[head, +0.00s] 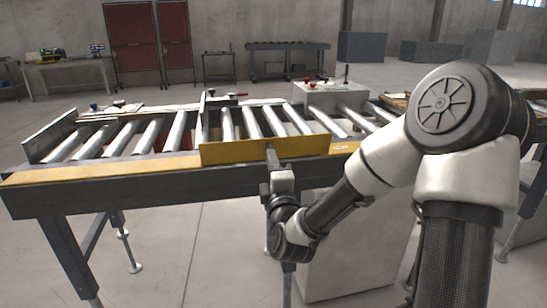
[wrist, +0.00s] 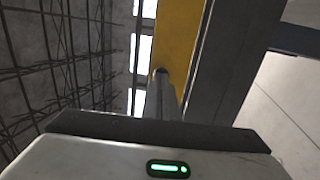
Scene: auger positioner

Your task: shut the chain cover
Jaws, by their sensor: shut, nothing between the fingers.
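The chain cover looks to be the yellow panel (head: 230,153) on the front rail of the roller conveyor. It stands up from the rail, its face towards me, in front of the lower ends of several rollers. My gripper (head: 270,151) is shut and empty, its fingertips at the front face of the panel, right of its middle. In the wrist view the yellow panel (wrist: 178,35) runs up from the closed fingertips (wrist: 161,72). They appear to touch it or be very close; I cannot tell which. The panel's back side is hidden.
The conveyor's yellow-topped front rail (head: 100,175) runs left of the panel, with bare rollers (head: 150,133) behind it. A grey box (head: 355,240) stands under the conveyor near my arm. A control box (head: 315,93) sits behind the rollers. The floor in front at left is clear.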

